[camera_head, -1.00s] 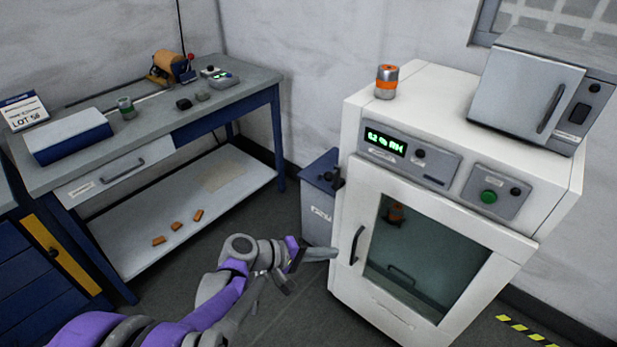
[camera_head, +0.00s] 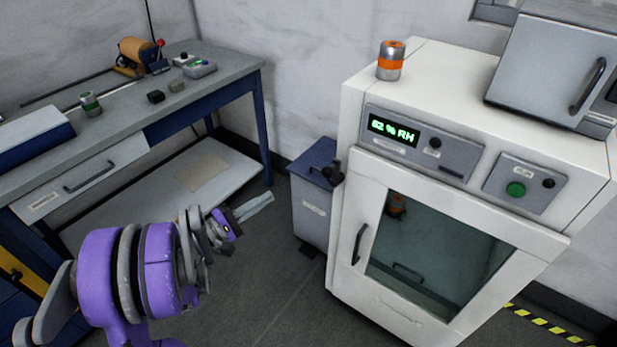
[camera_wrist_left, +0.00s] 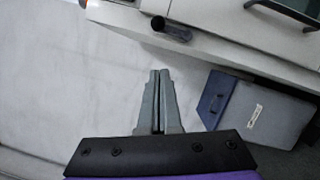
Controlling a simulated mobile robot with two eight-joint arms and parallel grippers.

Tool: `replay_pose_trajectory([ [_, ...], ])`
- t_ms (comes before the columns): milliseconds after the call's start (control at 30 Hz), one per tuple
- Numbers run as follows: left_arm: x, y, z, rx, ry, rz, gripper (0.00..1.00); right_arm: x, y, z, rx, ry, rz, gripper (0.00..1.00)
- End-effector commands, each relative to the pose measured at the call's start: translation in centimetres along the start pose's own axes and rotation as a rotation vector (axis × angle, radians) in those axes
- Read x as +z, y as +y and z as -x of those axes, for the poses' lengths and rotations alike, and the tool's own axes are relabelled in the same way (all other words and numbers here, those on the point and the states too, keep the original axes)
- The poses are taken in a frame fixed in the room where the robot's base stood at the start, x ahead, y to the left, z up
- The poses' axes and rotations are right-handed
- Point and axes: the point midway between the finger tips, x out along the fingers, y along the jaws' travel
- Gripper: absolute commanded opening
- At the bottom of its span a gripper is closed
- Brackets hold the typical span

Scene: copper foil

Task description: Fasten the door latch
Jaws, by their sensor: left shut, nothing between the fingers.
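The white cabinet (camera_head: 470,205) has a glass-windowed door (camera_head: 435,255) that looks closed, with a dark vertical handle (camera_head: 359,244) on its left edge. A dark knob-like latch part (camera_head: 333,174) sticks out at the cabinet's left side, above the handle; its exact position is hard to tell. In the left wrist view a dark, round-ended latch lever (camera_wrist_left: 172,29) juts from the cabinet, beyond the fingertips and apart from them. My left gripper (camera_head: 262,203) is shut and empty, left of the cabinet; its fingers also show in the wrist view (camera_wrist_left: 160,80). My right gripper is not seen.
A grey-blue bin (camera_head: 313,205) stands on the floor against the cabinet's left side. An orange-banded canister (camera_head: 390,62) and a grey oven-like box (camera_head: 545,70) stand on top. A workbench (camera_head: 120,125) is at left. The floor before the cabinet is clear.

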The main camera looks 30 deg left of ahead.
Motion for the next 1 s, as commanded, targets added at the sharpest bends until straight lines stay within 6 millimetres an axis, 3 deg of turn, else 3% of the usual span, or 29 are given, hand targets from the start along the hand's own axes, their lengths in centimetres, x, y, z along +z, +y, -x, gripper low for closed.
replay_pose_trajectory([
  [333, 0.0, 0.0, -1.4, -0.002, -0.002, 0.0, 0.0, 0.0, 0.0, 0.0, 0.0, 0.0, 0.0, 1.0],
  [800, 0.5, -0.1, -10.7, -0.003, -0.003, 0.0, 0.0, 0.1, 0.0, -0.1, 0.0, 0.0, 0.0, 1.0],
  [1000, 2.3, -0.1, -12.4, -0.002, -0.002, 0.0, 0.0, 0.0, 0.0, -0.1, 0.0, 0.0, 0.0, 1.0],
])
